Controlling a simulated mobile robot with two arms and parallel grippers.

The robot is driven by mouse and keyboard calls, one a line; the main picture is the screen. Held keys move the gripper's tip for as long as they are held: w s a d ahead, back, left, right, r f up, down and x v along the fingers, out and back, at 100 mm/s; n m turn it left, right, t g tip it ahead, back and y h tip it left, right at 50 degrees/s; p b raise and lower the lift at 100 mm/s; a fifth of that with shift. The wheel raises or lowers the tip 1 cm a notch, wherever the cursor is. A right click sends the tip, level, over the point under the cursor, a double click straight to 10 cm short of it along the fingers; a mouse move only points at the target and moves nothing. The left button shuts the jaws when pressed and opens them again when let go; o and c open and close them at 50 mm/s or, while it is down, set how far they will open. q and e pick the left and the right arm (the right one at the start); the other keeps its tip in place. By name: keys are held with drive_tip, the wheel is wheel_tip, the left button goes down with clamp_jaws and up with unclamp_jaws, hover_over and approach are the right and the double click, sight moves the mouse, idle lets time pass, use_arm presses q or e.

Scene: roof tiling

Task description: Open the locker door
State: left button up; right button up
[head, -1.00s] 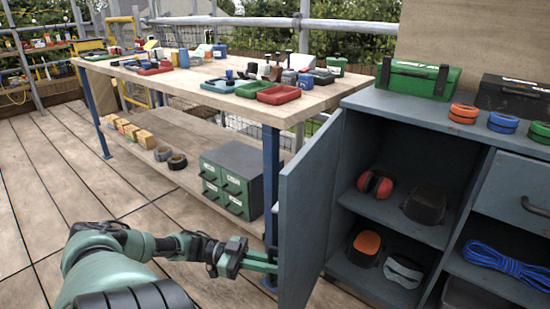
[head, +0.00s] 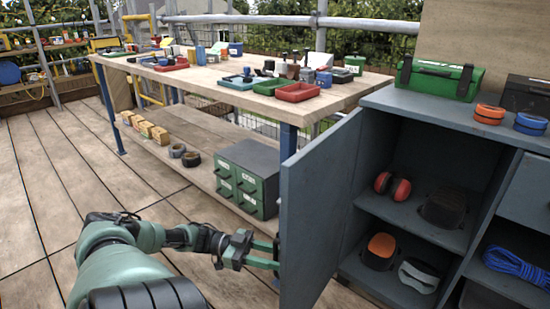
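The grey-blue locker door (head: 318,215) stands wide open, swung out toward the left of the locker (head: 436,116). Its inner face and the shelves behind it show. My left gripper (head: 277,256) is at the outer face of the door, low near its free edge. The fingertips are partly hidden at the door edge, and I cannot tell whether they are closed on a handle. Inside the locker are red ear defenders (head: 393,186), a dark case (head: 443,207), an orange-and-black item (head: 380,250) and a grey-and-white item (head: 419,275). My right gripper is not in view.
A wooden workbench (head: 335,100) with trays and tools stands behind the door. A green drawer cabinet (head: 247,178) sits on its lower shelf. A green toolbox (head: 438,78) and orange rolls (head: 489,114) are on the locker top. The plank floor (head: 60,180) at left is clear.

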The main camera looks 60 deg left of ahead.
use_arm(q)
drive_tip(key=v, duration=0.7)
drive_tip(key=shift+s+a, duration=0.25)
drive_tip(key=shift+a, duration=0.05)
drive_tip(key=shift+a, duration=0.1)
idle(0.5)
